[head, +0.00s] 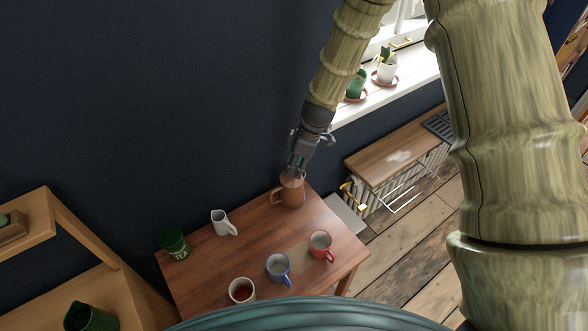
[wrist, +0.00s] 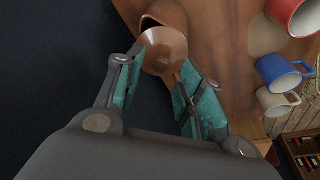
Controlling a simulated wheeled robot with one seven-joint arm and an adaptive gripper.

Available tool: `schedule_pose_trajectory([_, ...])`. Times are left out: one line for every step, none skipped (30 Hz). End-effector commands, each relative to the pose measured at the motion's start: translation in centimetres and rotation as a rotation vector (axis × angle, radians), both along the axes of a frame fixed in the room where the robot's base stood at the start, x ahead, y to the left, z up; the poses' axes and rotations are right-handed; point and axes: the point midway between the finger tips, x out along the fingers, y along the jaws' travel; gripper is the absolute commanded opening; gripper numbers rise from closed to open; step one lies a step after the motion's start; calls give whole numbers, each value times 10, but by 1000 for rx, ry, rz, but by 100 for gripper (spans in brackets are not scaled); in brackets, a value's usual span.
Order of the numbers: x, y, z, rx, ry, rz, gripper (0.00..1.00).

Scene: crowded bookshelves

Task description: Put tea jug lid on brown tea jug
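The brown tea jug (head: 290,194) stands at the far end of the wooden table, and its body shows partly in the wrist view (wrist: 166,12). The brown cone-shaped tea jug lid (wrist: 163,47) is at the jug's mouth. A dark gap shows between one side of the lid and the jug's rim, so it looks off-centre or tilted. My gripper (wrist: 160,66) has its teal finger pads on either side of the lid, seemingly touching its edges. In the head view my gripper (head: 296,168) points down right above the jug, and the lid is small and partly hidden there.
On the table (head: 215,262) stand a white creamer (head: 222,222), a green jar (head: 174,244), a white cup (head: 242,290), a blue mug (head: 278,267) and a red mug (head: 320,245). A dark wall is close behind the jug. A bench (head: 395,155) stands right.

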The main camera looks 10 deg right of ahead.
Motion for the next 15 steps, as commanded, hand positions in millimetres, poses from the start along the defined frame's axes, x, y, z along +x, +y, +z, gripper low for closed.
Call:
schedule_pose_trajectory([0, -2, 4, -1, -2, -1, 38])
schedule_pose_trajectory([0, -3, 8, 0, -3, -2, 38])
schedule_pose_trajectory([-1, -4, 12, 0, -2, -1, 38])
schedule_pose_trajectory([-1, -4, 16, 1, -2, 1, 38])
schedule_pose_trajectory([-2, -5, 19, 0, -2, -1, 38])
schedule_pose_trajectory([-2, -6, 24, 0, -2, -1, 38])
schedule_pose_trajectory([-2, -7, 27, 0, -2, -1, 38])
schedule_pose_trajectory([-3, -8, 30, 0, -2, 0, 38])
schedule_pose_trajectory([-3, -10, 35, 0, -2, -1, 38])
schedule_pose_trajectory([-3, -10, 39, 0, -2, -1, 38])
schedule_pose_trajectory([-4, -11, 42, 0, -2, -1, 38])
schedule_pose_trajectory([-4, -13, 47, 0, -3, -1, 38])
schedule_pose_trajectory([-5, -14, 50, 0, -2, -1, 38])
schedule_pose_trajectory([-5, -14, 53, 1, -1, -1, 38])
schedule_pose_trajectory([-5, -16, 58, 0, -2, -1, 38])
